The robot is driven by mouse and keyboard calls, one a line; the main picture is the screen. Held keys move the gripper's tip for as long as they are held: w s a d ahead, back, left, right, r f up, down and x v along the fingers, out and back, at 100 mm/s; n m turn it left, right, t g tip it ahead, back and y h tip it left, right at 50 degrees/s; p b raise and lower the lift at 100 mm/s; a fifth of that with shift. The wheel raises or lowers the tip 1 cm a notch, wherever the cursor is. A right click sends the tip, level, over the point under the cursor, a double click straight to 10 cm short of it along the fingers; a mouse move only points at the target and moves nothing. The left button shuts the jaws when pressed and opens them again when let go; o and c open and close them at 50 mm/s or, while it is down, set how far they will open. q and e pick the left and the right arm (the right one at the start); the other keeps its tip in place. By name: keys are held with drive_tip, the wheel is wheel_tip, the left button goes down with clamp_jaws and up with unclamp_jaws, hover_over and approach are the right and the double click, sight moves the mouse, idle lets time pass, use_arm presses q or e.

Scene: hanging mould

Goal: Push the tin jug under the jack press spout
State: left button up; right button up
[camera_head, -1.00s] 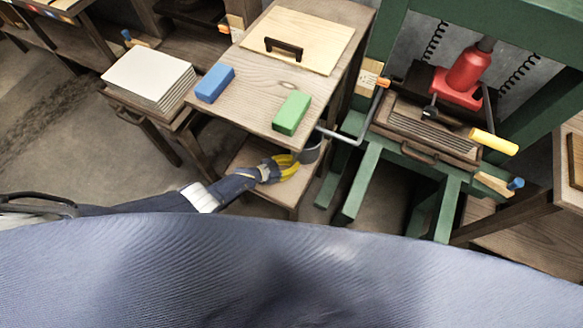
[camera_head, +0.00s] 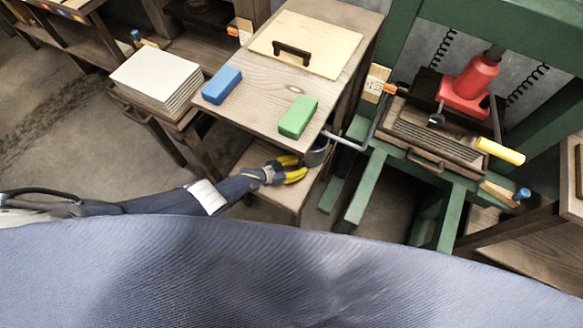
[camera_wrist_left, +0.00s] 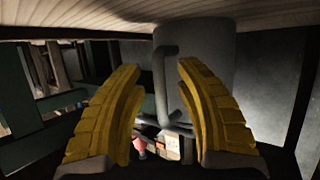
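The grey tin jug (camera_head: 317,153) stands on the low shelf (camera_head: 262,157) under the front right corner of the wooden table, partly hidden by the tabletop. My left gripper (camera_head: 292,168), with yellow fingers, is just left of the jug. In the left wrist view the two fingers (camera_wrist_left: 160,72) are apart with nothing clamped between them. The jug's grey wall (camera_wrist_left: 208,45) and its handle fill the space just beyond them; contact cannot be told. The green jack press (camera_head: 366,185) stands to the right with a red jack (camera_head: 470,82). I cannot clearly identify its spout. My right gripper is not in view.
The tabletop (camera_head: 255,105) carries a blue block (camera_head: 221,85), a green block (camera_head: 298,117) and a board with a dark handle (camera_head: 310,43). A bent grey bar (camera_head: 362,141) runs between table and press near the jug. A paper stack (camera_head: 155,75) is at left.

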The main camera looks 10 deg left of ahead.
use_arm(q)
drive_tip(key=shift+s+a+r, duration=0.15)
drive_tip(key=shift+s+a, duration=0.15)
drive_tip(key=shift+a, duration=0.2)
drive_tip(key=shift+v, duration=5.35)
wheel_tip(320, 180, up, 11)
drive_tip(key=n+t+y, duration=0.2)
drive_tip(key=t+y, duration=0.2)
drive_tip(key=y, duration=0.3)
drive_tip(key=s+a+r+g+y, duration=0.2)
drive_tip(key=s+a+r+y, duration=0.1)
drive_tip(key=s+a+r, duration=0.3)
drive_tip(key=s+a+r+n+g+y, duration=0.1)
drive_tip(key=s+a+r+y, duration=0.2)
drive_tip(key=s+a, duration=0.35)
drive_tip(key=s+a+r+g+y, duration=0.2)
drive_tip(key=s+a+r, duration=0.25)
drive_tip(key=s, duration=0.45)
drive_tip(key=s+d+f+g+h, duration=0.2)
drive_tip(key=d+f, duration=0.1)
drive_tip(key=f, duration=1.4)
drive_tip(key=s+d+f+g+h, duration=0.1)
drive_tip(key=d+f, duration=0.2)
drive_tip(key=f, duration=1.3)
drive_tip(key=s+f+n+g+h, duration=0.1)
drive_tip(key=s+f+n+g, duration=0.1)
drive_tip(key=s+f, duration=1.7)
drive_tip(key=shift+s+n+g, duration=0.4)
drive_tip(key=shift+s+n, duration=0.4)
drive_tip(key=shift+s, duration=0.4)
